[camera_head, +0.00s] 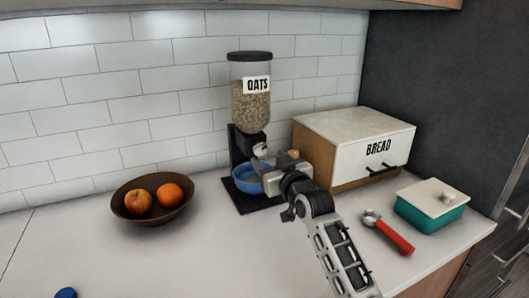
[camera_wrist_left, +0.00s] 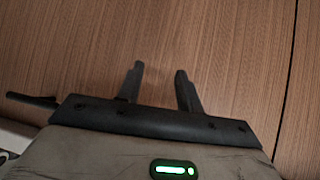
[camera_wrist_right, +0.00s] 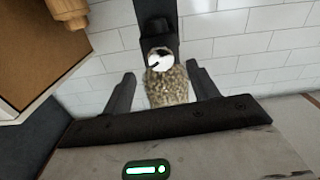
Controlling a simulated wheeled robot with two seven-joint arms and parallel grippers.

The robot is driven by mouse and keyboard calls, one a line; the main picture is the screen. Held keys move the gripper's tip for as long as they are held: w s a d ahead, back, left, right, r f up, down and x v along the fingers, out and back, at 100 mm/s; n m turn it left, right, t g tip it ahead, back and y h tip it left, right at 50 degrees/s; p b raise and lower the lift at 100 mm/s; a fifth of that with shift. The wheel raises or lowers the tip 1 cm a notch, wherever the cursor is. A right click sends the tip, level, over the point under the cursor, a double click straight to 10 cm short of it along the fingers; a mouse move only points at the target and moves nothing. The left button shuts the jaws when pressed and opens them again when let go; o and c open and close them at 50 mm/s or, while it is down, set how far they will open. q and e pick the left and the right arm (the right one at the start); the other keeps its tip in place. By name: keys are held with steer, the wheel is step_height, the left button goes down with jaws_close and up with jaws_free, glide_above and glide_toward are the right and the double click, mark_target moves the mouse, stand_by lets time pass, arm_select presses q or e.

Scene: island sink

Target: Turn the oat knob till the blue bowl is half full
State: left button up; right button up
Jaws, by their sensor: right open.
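The oat dispenser (camera_head: 250,105) stands against the tiled wall, its clear hopper holding oats above a black stand. Its pale knob (camera_head: 259,149) is partly covered in the head view; the right wrist view shows the round white knob (camera_wrist_right: 160,60) with a dark pointer. The blue bowl (camera_head: 242,176) sits on the stand's base under the spout, partly hidden by my right gripper; its fill level is unclear. My right gripper (camera_head: 264,165) is open in front of the dispenser, fingers apart and facing the knob area. My left gripper (camera_wrist_left: 160,85) is open and empty, facing a wood panel.
A bread box (camera_head: 350,150) stands right of the dispenser. A red-handled scoop (camera_head: 392,236) and a teal container (camera_head: 430,212) lie farther right. A brown fruit bowl (camera_head: 150,212) stands left. A blue object (camera_head: 66,293) shows at the bottom left. The front-middle counter is clear.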

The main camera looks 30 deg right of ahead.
mark_target(260, 151)
steer(key=shift+w+d, duration=0.1)
steer(key=shift+w, duration=1.95)
steer(key=c, duration=1)
steer(key=m, duration=0.5)
steer(key=shift+m, duration=0.3)
steer(key=m, duration=0.6)
